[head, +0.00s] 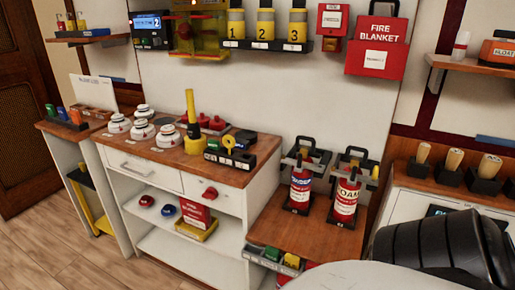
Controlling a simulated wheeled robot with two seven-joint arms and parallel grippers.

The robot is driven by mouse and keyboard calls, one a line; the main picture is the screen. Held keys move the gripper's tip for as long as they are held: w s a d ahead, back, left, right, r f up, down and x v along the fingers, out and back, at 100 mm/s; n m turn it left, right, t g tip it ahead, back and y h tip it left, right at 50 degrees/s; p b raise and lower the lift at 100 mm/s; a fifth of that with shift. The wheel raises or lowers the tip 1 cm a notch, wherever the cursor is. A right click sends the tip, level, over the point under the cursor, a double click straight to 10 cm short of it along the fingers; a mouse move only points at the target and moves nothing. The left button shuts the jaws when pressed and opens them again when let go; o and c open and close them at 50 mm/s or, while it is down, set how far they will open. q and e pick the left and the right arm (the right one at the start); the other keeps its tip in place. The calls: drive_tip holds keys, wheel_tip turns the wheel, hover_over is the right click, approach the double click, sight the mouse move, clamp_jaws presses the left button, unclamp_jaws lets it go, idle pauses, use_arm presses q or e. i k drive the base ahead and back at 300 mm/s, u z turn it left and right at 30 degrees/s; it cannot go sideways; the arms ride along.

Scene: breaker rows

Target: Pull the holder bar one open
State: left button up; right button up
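On the wall, a black holder (262,46) carries yellow and black cylinders numbered 1, 2 and 3. I cannot tell which part is holder bar one. Neither of my grippers shows.
A white cabinet (228,200) with a wooden top bears white domed detectors (142,130) and a yellow tool (193,128). A red fire blanket box (379,48) hangs on the wall. Black and white parts of mine fill the lower right. The counter's front is partly bare.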

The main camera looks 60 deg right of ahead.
sight(300, 165)
drive_tip(key=z, duration=0.3)
drive_tip(key=i, duration=0.8)
drive_tip(key=z, duration=0.7)
